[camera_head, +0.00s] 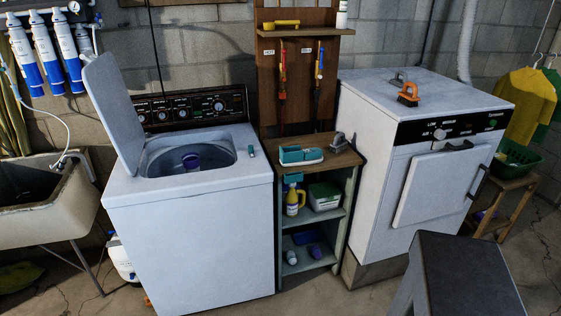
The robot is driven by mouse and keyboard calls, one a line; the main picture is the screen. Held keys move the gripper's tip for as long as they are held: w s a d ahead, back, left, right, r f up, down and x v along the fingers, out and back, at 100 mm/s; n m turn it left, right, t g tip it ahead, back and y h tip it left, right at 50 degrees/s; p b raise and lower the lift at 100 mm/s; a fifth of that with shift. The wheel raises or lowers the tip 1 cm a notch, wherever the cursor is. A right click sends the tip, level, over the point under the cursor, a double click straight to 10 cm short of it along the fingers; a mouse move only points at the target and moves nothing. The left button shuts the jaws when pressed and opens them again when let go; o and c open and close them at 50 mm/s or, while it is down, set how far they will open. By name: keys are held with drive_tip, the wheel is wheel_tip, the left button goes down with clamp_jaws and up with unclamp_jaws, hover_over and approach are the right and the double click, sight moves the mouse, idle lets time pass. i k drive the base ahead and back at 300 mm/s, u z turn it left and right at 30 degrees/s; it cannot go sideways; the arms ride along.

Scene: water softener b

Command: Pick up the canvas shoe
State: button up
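A teal canvas shoe (300,155) with a white sole lies on the wooden top of the narrow shelf unit (343,160), between the washer and the dryer. It lies sideways near the left part of that top. A small grey item (338,141) stands on the same top, to the right of the shoe and apart from it. My gripper is not in view, and nothing is seen touching the shoe.
The washer (200,245) stands left with its lid up; the dryer (385,100) stands right, with an orange-handled tool (408,93) on top. Lower shelves hold a yellow bottle (293,202) and other items. A dark flat-topped shape fills the lower right foreground.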

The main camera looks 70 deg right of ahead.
sight(292, 155)
drive_tip(key=u, duration=0.35)
drive_tip(key=i, duration=1.05)
drive_tip(key=u, duration=1.25)
drive_tip(key=k, duration=0.1)
drive_tip(key=z, duration=3)
